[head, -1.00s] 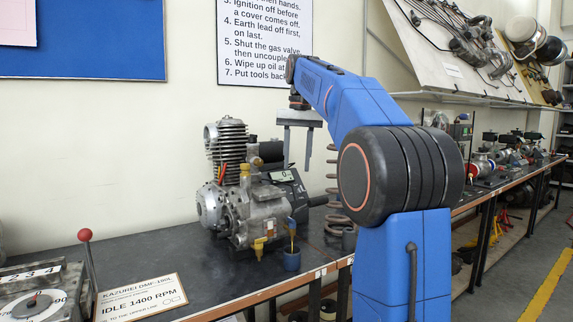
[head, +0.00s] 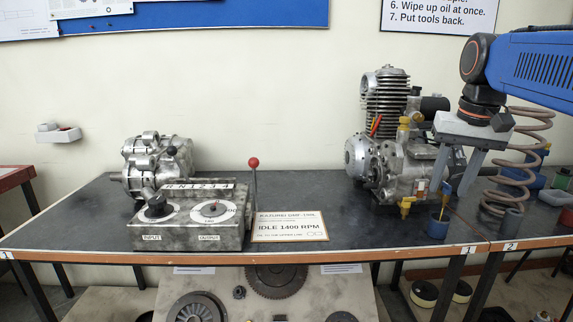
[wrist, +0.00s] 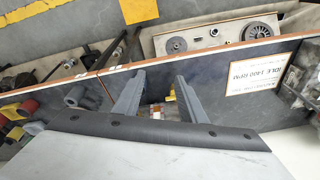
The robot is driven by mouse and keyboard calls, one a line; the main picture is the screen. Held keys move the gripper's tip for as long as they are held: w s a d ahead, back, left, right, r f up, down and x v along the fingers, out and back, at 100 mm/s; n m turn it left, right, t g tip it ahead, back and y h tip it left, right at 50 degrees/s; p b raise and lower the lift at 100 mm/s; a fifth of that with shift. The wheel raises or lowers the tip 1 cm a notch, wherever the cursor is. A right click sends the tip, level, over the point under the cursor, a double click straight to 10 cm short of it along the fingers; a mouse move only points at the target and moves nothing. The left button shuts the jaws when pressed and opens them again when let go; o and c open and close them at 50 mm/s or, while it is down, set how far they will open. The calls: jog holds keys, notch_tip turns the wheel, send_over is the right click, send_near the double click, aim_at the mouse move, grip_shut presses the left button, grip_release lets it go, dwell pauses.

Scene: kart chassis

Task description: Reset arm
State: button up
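My gripper (head: 449,190) hangs from my blue arm (head: 560,68) at the right of the head view, fingers pointing down. Its two grey fingers stand apart with nothing held between them. In the wrist view the gripper (wrist: 160,77) also shows two separated fingers, with the bench top and a small yellow part beyond. In the head view the gripper overlaps the right side of a finned metal engine (head: 386,160) on the bench; I cannot tell the exact gap. A blue cup (head: 437,227) stands on the bench below the fingers.
A coil spring (head: 518,160) stands right of the gripper. Left on the dark bench (head: 310,195) are a gearbox (head: 150,160), a dial box (head: 190,230) with a red-knobbed lever (head: 254,163), and an idle-speed card (head: 289,226). The bench middle behind the card is clear.

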jog(key=s+a+f+n+t, duration=0.1)
jog(key=s+a+f, duration=0.2)
jog(key=s+f, duration=0.5)
jog(key=s+a+f+n+t, duration=0.1)
jog(key=s+a+f+n, duration=0.1)
jog(key=s+f, duration=0.7)
notch_tip(320, 180, down, 7)
jog(key=shift+s+a+r+n, duration=0.2)
jog(key=shift+s+a+n, duration=0.1)
jog(key=shift+a, duration=0.4)
